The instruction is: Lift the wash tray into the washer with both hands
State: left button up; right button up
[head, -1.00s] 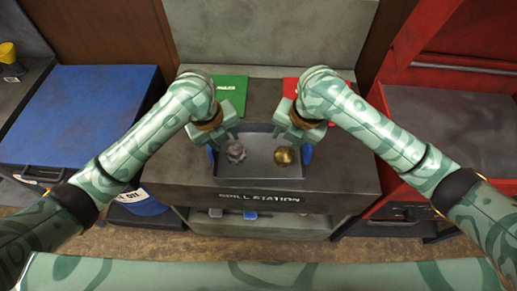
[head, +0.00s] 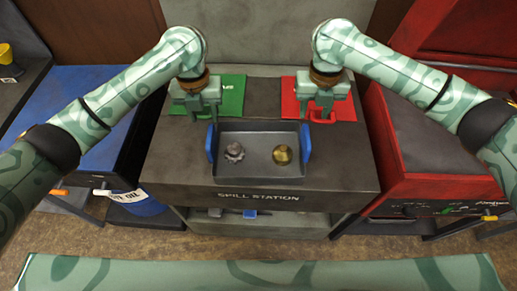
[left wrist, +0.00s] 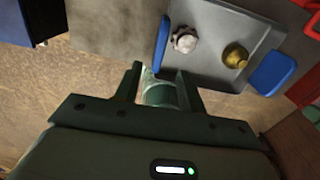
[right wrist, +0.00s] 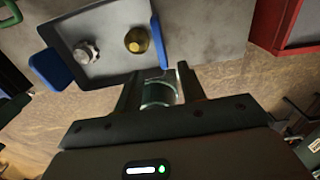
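The wash tray (head: 258,178) is a shallow grey tray with a blue handle at each end, lying flat on the dark bench. A silver gear (head: 234,152) and a brass piece (head: 282,154) lie in it. My left gripper (head: 204,116) is over the green mat behind the tray's left end, and my right gripper (head: 321,118) is over the red mat behind its right end. Both are open, empty and apart from the tray. The tray also shows in the left wrist view (left wrist: 214,62) and right wrist view (right wrist: 107,63). I cannot tell which unit is the washer.
The bench (head: 340,180) reads "SPILL STATION". The green mat (head: 232,93) and red mat (head: 290,105) lie behind the tray. A red unit (head: 385,145) stands right. The bench front is clear.

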aim_at(212, 142)
pick_arm(q)
notch_tip(212, 142, down, 13)
jog(key=shift+f, duration=0.2)
pick_arm(e)
notch_tip(212, 142, down, 13)
jog(key=shift+f, duration=0.2)
pick_arm(q)
grip_shut()
pick_arm(e)
grip_shut()
jog(key=shift+r, duration=0.1)
